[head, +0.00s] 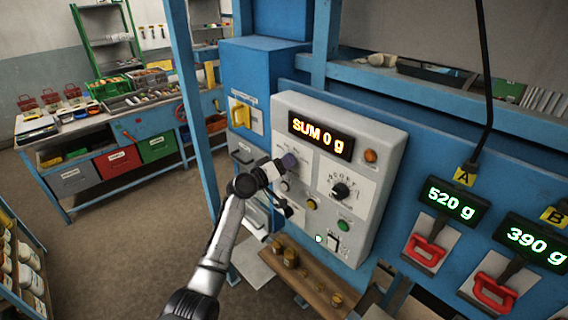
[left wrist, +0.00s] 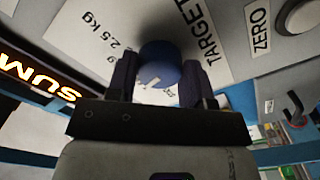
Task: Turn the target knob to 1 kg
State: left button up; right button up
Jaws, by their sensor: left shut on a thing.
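The blue target knob (head: 290,160) is on the left part of the light grey control panel (head: 380,140). My left gripper (head: 278,167) reaches it from the lower left and is shut on it. In the left wrist view the round blue knob (left wrist: 160,63) sits between the two dark fingers of the gripper (left wrist: 158,84). The printed words TARGET and "2.5 kg" show on the plate around it. The knob's pointer and the rest of its scale are hidden or too small to read. My right gripper is not in view.
The panel's display (head: 320,136) reads "SUM 0 g". A black knob (head: 341,190), an orange lamp (head: 371,156) and a green button (head: 344,225) are close by. Two scale displays, 520 g (head: 451,200) and 390 g (head: 537,243), hang at the right above red handles. A wooden ledge (head: 310,285) lies below.

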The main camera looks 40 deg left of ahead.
pick_arm(q)
jog(key=shift+n, duration=0.6)
jog(key=o, duration=0.9)
jog(key=shift+s, duration=0.1)
jog(key=shift+s+a+b, duration=0.35)
jog(key=shift+s+b, duration=0.15)
jog(key=shift+s, duration=1.75)
jog(key=shift+s+a+b, duration=0.3)
jog(key=shift+s+b, duration=0.2)
jog(key=shift+s, duration=1.75)
jog(key=shift+s+a+b, duration=0.35)
jog(key=shift+s+b, duration=0.15)
jog(key=shift+s, duration=1.75)
